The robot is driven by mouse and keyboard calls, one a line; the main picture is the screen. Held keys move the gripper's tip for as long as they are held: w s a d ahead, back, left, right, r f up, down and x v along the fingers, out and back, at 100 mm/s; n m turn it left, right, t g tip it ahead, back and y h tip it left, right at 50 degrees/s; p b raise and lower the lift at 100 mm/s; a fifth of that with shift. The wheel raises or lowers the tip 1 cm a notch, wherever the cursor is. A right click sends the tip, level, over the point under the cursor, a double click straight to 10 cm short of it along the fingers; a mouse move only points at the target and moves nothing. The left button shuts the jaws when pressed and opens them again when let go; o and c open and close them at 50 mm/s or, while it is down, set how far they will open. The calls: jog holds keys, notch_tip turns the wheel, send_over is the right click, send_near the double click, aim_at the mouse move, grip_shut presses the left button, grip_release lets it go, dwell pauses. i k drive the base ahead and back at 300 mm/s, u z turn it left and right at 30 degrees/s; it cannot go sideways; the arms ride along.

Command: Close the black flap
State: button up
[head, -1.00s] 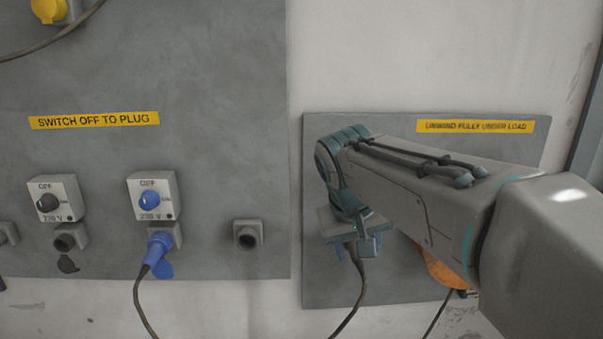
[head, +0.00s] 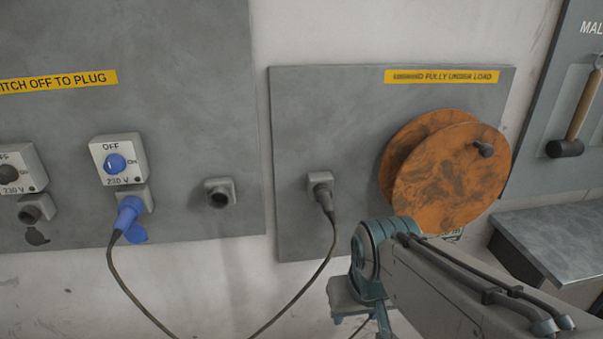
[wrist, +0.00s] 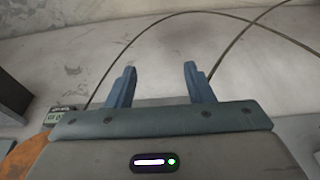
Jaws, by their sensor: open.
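The black flap (head: 37,237) hangs down open below the grey socket (head: 36,210) at the far left of the head view. That socket is empty, under a switch box with a black knob (head: 10,173). My gripper shows in the wrist view (wrist: 158,85), with its two blue fingers apart and nothing between them. In the head view my wrist is at the lower right, far from the flap, and the fingers are out of sight there. The flap is not in the wrist view.
A blue plug (head: 128,213) sits in the neighbouring socket, with a blue flap (head: 135,236) hanging below it. Its cable loops down and right to a grey connector (head: 320,188). An orange reel (head: 450,180) and a mallet (head: 574,115) are at the right. Another empty socket (head: 219,193) is between.

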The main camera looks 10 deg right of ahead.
aim_at(33, 236)
jog(key=u, duration=0.55)
jog(key=i, duration=0.35)
jog(key=u, duration=1.25)
